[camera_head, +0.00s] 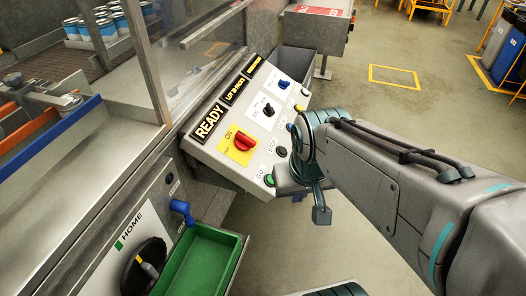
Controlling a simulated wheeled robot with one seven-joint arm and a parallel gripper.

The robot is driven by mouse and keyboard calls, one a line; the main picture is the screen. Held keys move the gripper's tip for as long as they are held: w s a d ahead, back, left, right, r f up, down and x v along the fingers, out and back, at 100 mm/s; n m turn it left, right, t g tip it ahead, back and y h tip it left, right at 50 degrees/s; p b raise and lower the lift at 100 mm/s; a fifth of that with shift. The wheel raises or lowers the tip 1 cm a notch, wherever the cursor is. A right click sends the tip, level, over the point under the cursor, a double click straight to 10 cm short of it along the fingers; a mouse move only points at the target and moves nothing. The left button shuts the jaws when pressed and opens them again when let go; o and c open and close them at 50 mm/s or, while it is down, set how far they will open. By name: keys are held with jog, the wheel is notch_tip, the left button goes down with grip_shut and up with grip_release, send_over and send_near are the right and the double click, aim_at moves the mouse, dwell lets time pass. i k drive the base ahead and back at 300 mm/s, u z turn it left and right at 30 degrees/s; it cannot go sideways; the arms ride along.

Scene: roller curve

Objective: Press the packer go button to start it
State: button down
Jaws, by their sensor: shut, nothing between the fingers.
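The packer control panel (222,150) is a sloped light-grey box in the middle of the head view. Its lit sign (208,123) reads READY. The green go button (269,181) sits at the panel's near lower edge, next to a small GO label. My gripper (283,180) is shut and empty, right beside the green button at its right. Whether it touches the button cannot be told. My arm comes in from the right and covers part of the panel's right edge.
A red rotary switch (244,142) on a yellow plate, a black knob (268,109) and a blue knob (284,84) stick out of the panel. A clear guard stands behind. Floor is open at upper right.

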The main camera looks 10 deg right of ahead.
aim_at(270, 181)
jog(key=u, duration=1.55)
jog(key=k, duration=0.4)
jog(key=z, duration=1.35)
